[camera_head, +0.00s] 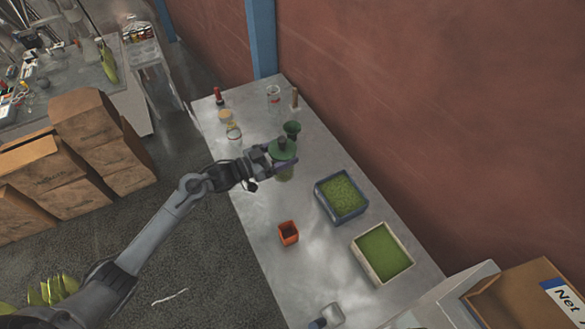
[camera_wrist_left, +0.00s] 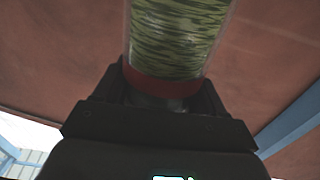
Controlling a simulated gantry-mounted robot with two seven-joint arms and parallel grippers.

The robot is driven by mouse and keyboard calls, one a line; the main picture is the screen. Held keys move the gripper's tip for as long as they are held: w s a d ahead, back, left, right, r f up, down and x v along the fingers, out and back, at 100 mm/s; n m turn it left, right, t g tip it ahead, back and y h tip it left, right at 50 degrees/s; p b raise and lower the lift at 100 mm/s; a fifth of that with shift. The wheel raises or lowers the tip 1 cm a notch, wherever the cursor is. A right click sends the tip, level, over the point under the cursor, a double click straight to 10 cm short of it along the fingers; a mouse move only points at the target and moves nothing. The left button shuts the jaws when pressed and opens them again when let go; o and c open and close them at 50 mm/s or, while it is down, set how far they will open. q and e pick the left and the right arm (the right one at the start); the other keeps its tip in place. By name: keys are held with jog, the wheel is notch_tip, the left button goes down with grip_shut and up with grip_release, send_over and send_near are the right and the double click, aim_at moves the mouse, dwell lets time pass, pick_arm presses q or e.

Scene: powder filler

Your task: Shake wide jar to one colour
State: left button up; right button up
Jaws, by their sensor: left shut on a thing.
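My left gripper (camera_head: 272,158) is shut on the wide jar (camera_head: 284,174), which it holds at the table's middle. The jar's far end is cut off there. My right gripper is not in view.
A blue tray (camera_head: 327,212) of green granules and a pale tray (camera_head: 357,261) of green powder lie to the right. An orange cup (camera_head: 288,233) stands nearer. The metal table (camera_head: 262,215) has bare room at left front.

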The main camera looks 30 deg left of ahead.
pick_arm(q)
jog(key=d+p, duration=0.1)
jog(key=d, duration=0.7)
jog(key=a, duration=0.4)
jog(key=shift+a, duration=0.3)
